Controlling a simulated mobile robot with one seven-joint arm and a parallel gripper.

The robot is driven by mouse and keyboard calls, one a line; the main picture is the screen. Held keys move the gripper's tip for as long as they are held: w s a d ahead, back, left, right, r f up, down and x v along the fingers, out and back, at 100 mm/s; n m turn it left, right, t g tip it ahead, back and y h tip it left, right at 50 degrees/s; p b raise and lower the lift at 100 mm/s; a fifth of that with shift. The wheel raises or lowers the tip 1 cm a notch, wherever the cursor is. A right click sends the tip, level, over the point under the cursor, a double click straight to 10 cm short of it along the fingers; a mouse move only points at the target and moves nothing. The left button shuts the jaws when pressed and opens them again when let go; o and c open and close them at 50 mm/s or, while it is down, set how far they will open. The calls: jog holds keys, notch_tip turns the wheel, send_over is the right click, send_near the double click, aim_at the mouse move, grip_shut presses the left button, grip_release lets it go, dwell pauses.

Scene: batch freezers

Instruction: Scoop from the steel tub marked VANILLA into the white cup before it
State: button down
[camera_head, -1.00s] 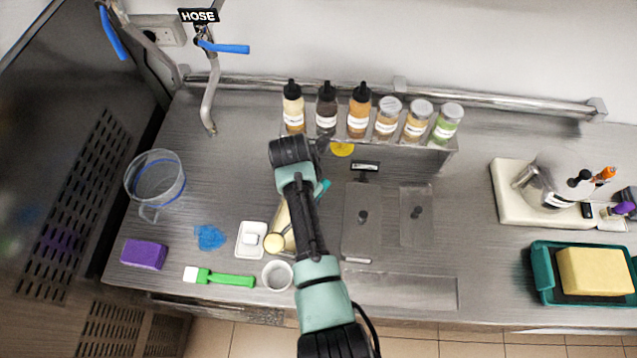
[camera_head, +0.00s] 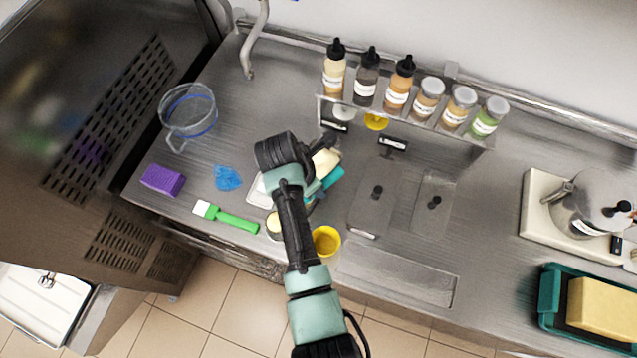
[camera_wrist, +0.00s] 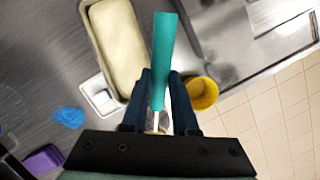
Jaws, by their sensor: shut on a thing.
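My gripper (camera_wrist: 160,76) is shut on the scoop's teal handle (camera_wrist: 162,55), which also shows beside my arm in the head view (camera_head: 332,178). The steel tub (camera_wrist: 97,50) holds smooth pale cream ice cream; it lies left of the handle in the wrist view. In the head view my wrist hides most of it. Its marking cannot be read. The white cup (camera_head: 268,232) stands in front of the tub, partly behind my arm. Pale yellow shows at its mouth; whether it lies in the cup or on the scoop head above is unclear.
A yellow cup (camera_head: 327,241) stands right of my arm. A white dish (camera_head: 257,196), green brush (camera_head: 232,220), blue cloth (camera_head: 228,178) and purple block (camera_head: 162,180) lie left. A bottle rack (camera_head: 400,118) stands behind. Sunken lids (camera_head: 375,200) lie right.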

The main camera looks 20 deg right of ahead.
jog(key=shift+s+a+r+t+h+b, duration=0.2)
jog(key=shift+a+r+t+h+b, duration=0.15)
jog(key=shift+a+r+h, duration=0.35)
jog(key=shift+s+a+r+t+h+p, duration=0.1)
jog(key=shift+a+r+t+h+p, duration=0.1)
jog(key=shift+r+h, duration=0.25)
jog(key=shift+s+a+r+t+h+p, duration=0.1)
jog(key=shift+a+r+h, duration=0.1)
jog(key=shift+r+h, duration=0.2)
jog(key=shift+s+a+r+t+h, duration=0.2)
jog(key=shift+a+r+h, duration=0.2)
jog(key=shift+h, duration=0.2)
jog(key=shift+s+a+r+t+h, duration=0.15)
jog(key=shift+a+r+h, duration=0.1)
jog(key=shift+a+h, duration=0.25)
jog(key=shift+s+a+r+t+h, duration=0.2)
jog(key=shift+a+r+t+h, duration=0.15)
jog(key=shift+a+h, duration=0.35)
jog(key=shift+s+a+r+t+h+b, duration=0.15)
jog(key=shift+s+a+t+h+b, duration=0.15)
jog(key=shift+a+h, duration=0.3)
jog(key=shift+s+a+r+t+h+b, duration=0.15)
jog(key=shift+a+h+b, duration=0.2)
jog(key=shift+h, duration=0.3)
jog(key=shift+s+a+r+h+b, duration=0.15)
jog(key=shift+a+r+h+b, duration=0.1)
jog(key=shift+a+h, duration=0.15)
jog(key=shift+s+a+r+h+b, duration=0.1)
jog(key=shift+a+h+b, duration=0.2)
jog(key=shift+h, duration=0.1)
